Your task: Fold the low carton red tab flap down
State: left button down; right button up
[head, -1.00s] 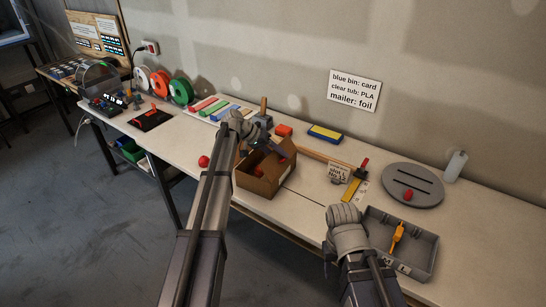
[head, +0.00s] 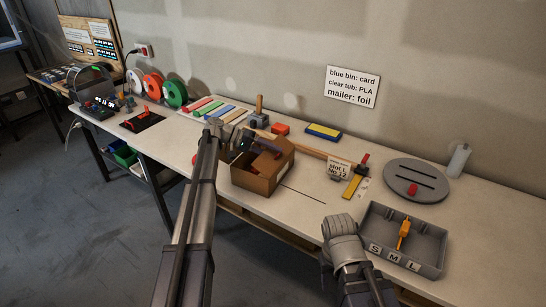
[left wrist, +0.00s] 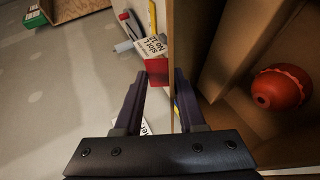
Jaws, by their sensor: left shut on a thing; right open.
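The low brown carton (head: 262,180) stands open-topped on the workbench. My left gripper (head: 246,146) is at its upper rim, reaching over from the left. In the left wrist view my left gripper (left wrist: 160,85) has the edge of a cardboard flap (left wrist: 174,40) between its fingers, with the red tab (left wrist: 157,72) beside it. In the head view a brown panel (head: 267,165) slants over the carton's opening. A red round object (left wrist: 278,88) lies inside the carton. My right gripper (head: 327,258) is open and empty, left of the grey tray; its fingers are mostly hidden.
A grey tray (head: 425,263) marked S, M, L holds an orange tool (head: 404,232). A grey slotted disc (head: 417,178) with a red piece, a small sign (head: 339,171) and a yellow tool (head: 353,185) lie right of the carton. The bench front between carton and tray is clear.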

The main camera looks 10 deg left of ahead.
pick_arm(q)
jog(key=shift+a+f, duration=0.1)
dwell(0.5)
jog(key=c, duration=0.6)
grip_release()
jog(key=shift+o, duration=0.2)
jog(key=shift+a, duration=0.1)
jog(key=p+v, duration=0.2)
jog(key=v, duration=0.5)
jog(key=shift+a+p, duration=0.3)
jog(key=shift+p, duration=0.05)
